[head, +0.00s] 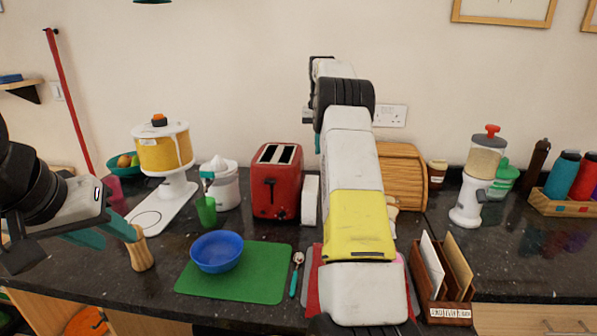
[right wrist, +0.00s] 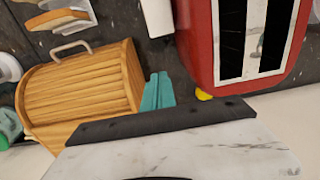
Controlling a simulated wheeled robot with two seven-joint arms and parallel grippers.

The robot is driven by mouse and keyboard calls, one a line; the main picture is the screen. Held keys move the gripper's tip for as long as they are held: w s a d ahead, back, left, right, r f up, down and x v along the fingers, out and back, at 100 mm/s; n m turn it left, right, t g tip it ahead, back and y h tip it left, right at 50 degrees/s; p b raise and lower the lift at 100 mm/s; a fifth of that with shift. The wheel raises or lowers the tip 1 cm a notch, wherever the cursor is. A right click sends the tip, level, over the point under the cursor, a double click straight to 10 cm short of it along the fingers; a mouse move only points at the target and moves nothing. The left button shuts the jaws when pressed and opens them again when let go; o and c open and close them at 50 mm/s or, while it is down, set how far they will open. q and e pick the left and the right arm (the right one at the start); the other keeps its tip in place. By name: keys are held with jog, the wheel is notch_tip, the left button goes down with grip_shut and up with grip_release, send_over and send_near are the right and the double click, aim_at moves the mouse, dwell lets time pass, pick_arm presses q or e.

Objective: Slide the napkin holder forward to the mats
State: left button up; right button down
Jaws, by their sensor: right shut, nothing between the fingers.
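A white upright block (head: 310,200) stands just right of the toaster and looks like the napkin holder. It is partly hidden by my right arm, and a white piece shows beside the toaster in the right wrist view (right wrist: 157,16). The green mat (head: 265,288) lies at the front, with a red mat (head: 311,285) partly under my arm in the picture. My right gripper (right wrist: 157,92) is shut and empty, between the toaster and the bread bin; my arm hides it in the head view. My left gripper (head: 103,234) is open and empty near a wooden mill.
The red toaster (head: 275,185) and wooden bread bin (head: 403,172) flank the right gripper. A blue bowl (head: 217,252) sits on the green mat, a spoon (head: 296,272) beside it. A wooden letter rack (head: 430,290) stands front right. A wooden mill (head: 140,250) stands by my left gripper.

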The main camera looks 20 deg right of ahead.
jog(key=s+a+f, duration=0.1)
jog(key=s+f, duration=0.2)
jog(key=f, duration=0.4)
jog(key=shift+s+a, duration=0.3)
jog(key=shift+a, duration=0.1)
jog(key=shift+s+f, duration=0.1)
